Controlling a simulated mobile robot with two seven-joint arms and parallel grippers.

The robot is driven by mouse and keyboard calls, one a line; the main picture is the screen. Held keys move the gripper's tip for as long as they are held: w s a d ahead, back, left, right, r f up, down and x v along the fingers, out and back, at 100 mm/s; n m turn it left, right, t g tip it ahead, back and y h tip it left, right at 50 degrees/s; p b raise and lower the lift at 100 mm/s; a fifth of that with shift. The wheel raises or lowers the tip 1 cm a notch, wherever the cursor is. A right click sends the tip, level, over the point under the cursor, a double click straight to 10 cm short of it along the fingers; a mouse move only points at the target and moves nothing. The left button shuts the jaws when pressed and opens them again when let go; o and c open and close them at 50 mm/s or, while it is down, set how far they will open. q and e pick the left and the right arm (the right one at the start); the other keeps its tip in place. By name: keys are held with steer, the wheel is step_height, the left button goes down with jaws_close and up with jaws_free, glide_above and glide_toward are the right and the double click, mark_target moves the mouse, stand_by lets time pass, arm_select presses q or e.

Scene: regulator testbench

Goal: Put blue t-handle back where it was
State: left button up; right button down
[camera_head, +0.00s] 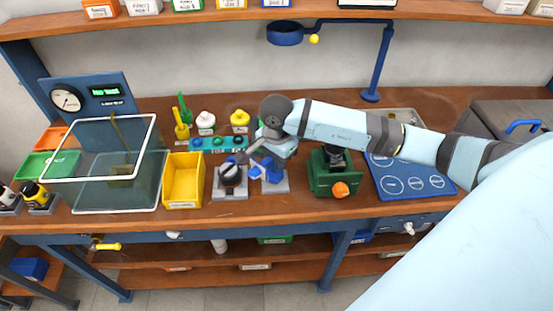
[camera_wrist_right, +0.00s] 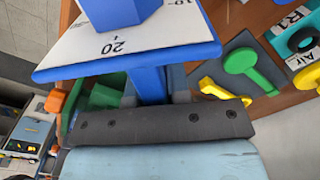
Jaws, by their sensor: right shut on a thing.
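My right gripper (camera_head: 248,152) reaches in over the bench, just above and behind a blue fixture (camera_head: 272,172) on a grey base. In the right wrist view its jaws (camera_wrist_right: 158,97) are shut on a blue bar (camera_wrist_right: 150,84), which I take for the blue t-handle. Its far end is hidden behind a blue-edged white scale plate (camera_wrist_right: 75,56) marked 20 and 10. I cannot tell whether bar and plate are joined. A green t-handle (camera_head: 182,105) and a yellow t-handle (camera_head: 181,128) stand at the back left. My left gripper is not in view.
A yellow bin (camera_head: 184,172) and a dark round fixture (camera_head: 232,177) stand left of the gripper. A green fixture with an orange knob (camera_head: 340,189) and a blue mat (camera_head: 412,184) lie to the right. A glass-sided box (camera_head: 118,190) stands left.

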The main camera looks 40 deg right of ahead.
steer(key=shift+f+b, duration=0.2)
steer(key=shift+b, duration=0.1)
steer(key=shift+f, duration=0.1)
steer(key=c, duration=1.1)
jaws_free()
steer(key=shift+r+p, duration=0.5)
steer(key=shift+r, duration=0.1)
step_height(320, 180, up, 11)
steer(key=shift+f+b, duration=0.2)
steer(key=shift+b, duration=0.85)
steer(key=shift+r, duration=0.45)
